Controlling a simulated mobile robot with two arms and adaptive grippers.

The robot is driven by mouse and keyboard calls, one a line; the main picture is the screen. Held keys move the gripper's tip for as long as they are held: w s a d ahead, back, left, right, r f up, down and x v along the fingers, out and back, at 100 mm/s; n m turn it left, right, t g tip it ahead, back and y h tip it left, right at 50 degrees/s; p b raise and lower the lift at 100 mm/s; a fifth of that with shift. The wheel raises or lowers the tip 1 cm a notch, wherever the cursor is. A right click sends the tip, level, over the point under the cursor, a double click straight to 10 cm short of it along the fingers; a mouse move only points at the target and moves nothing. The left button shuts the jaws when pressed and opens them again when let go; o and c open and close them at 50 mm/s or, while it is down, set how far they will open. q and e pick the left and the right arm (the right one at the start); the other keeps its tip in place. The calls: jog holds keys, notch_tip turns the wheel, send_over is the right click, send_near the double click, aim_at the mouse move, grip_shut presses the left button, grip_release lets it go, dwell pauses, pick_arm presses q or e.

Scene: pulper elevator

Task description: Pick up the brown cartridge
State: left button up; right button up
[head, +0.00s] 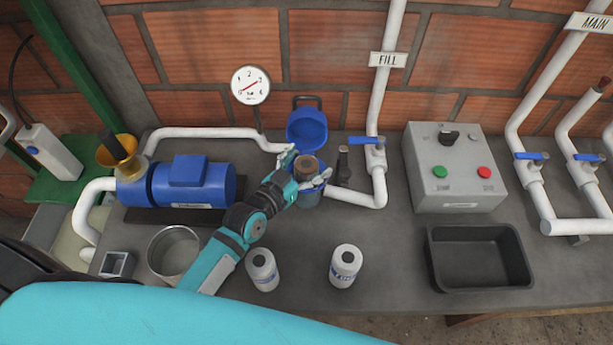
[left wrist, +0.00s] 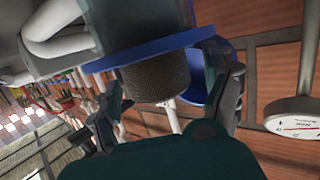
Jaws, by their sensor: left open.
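The brown cartridge (head: 305,167) stands in the blue-rimmed filter housing (head: 310,197), with its upper end showing above the rim. Its lower part is hidden inside the housing. The left wrist view shows the cartridge (left wrist: 157,82) sticking out of the blue rim (left wrist: 150,50). My left gripper (head: 304,174) is at the housing, with its open fingers on either side of the cartridge. In the left wrist view the left gripper (left wrist: 168,95) also straddles the cartridge; I cannot tell whether a finger touches it. My right gripper is not in view.
The blue lid (head: 307,128) stands open behind the housing. White pipes, a gauge (head: 250,85) and a blue pump (head: 194,182) are nearby. A black tray (head: 480,284) sits at right.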

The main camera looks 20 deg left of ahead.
pick_arm(q)
jog(key=shift+s, duration=0.1)
jog(key=shift+c, duration=0.4)
jog(key=shift+c, duration=1.1)
jog(key=c, duration=1.4)
grip_shut()
jog(key=shift+r, duration=0.15)
